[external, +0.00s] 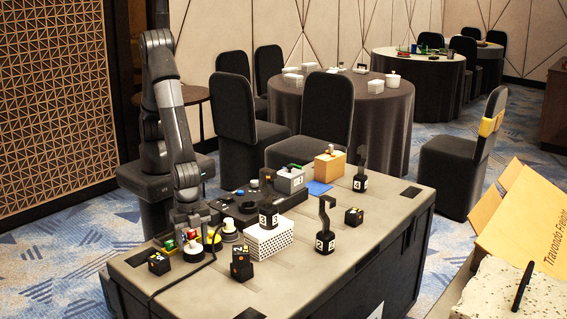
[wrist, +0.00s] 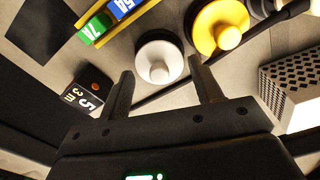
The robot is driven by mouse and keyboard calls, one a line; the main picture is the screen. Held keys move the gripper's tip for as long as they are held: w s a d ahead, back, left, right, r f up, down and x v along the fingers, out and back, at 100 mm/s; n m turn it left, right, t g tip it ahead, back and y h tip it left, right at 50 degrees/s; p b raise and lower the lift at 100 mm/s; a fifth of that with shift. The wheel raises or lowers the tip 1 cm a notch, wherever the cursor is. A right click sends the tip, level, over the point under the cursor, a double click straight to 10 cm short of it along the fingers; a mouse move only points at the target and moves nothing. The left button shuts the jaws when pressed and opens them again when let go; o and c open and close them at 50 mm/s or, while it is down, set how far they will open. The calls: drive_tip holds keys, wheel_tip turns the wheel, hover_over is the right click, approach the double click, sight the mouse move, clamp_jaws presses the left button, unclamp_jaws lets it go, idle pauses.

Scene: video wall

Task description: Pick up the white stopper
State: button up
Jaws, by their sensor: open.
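My gripper (wrist: 161,68) is open and empty, with one finger on each side of the stopper's near side in the picture. I cannot tell its height above it. A yellow stopper (wrist: 222,32) stands right of it, shown too in the external view (external: 214,239). Another white knob (external: 229,226) stands behind the yellow one.
A black numbered cube (wrist: 84,95) lies left of the fingers. A tray with green and blue blocks (wrist: 95,28) lies beyond. A white perforated box (external: 268,241) stands to the right. A black cable (external: 182,276) crosses the case top (external: 330,275).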

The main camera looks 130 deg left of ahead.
wheel_tip(320, 180, down, 2)
drive_tip(key=c, duration=0.6)
drive_tip(key=shift+r, duration=0.15)
